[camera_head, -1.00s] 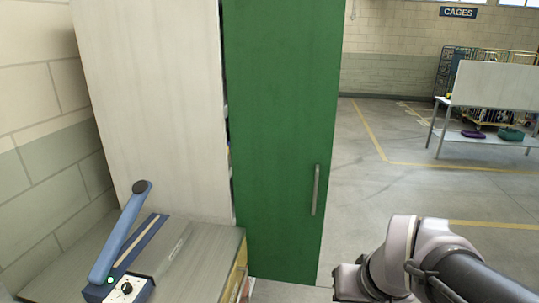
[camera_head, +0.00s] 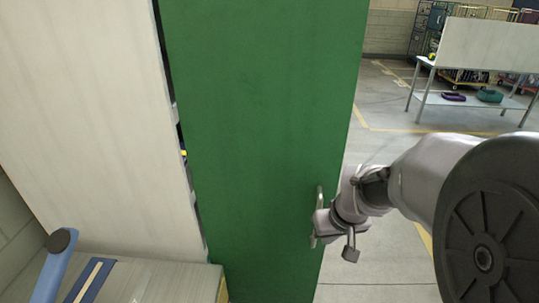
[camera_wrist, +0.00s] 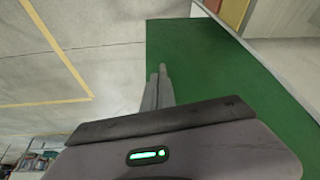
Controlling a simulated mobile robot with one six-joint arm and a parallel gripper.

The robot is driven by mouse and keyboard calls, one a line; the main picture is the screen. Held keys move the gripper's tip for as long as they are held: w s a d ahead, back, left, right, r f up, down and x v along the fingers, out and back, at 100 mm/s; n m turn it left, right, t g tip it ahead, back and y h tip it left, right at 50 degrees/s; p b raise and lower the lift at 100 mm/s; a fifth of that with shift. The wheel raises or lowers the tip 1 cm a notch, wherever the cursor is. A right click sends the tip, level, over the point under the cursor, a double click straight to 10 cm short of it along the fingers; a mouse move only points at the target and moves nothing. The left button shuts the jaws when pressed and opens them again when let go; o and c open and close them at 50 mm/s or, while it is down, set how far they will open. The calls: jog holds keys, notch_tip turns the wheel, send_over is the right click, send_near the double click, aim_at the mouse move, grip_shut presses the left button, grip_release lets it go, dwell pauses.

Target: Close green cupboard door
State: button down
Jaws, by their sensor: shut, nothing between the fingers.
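The handle is not visible there.
A bench (camera_head: 190,282) with a blue-handled tool (camera_head: 52,265) stands at the lower left, close to the door. A white table (camera_head: 485,50) with purple and green bags on its lower shelf is at the back right. Concrete floor (camera_head: 375,265) is clear right of the door.

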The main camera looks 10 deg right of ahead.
jog(key=w, duration=0.1)
jog(key=w+f, duration=0.1)
jog(key=w, duration=0.1)
jog(key=w+f, duration=0.1)
jog(key=w, duration=0.1)
jog(key=shift+d+f, duration=0.25)
jog(key=shift+w, duration=0.1)
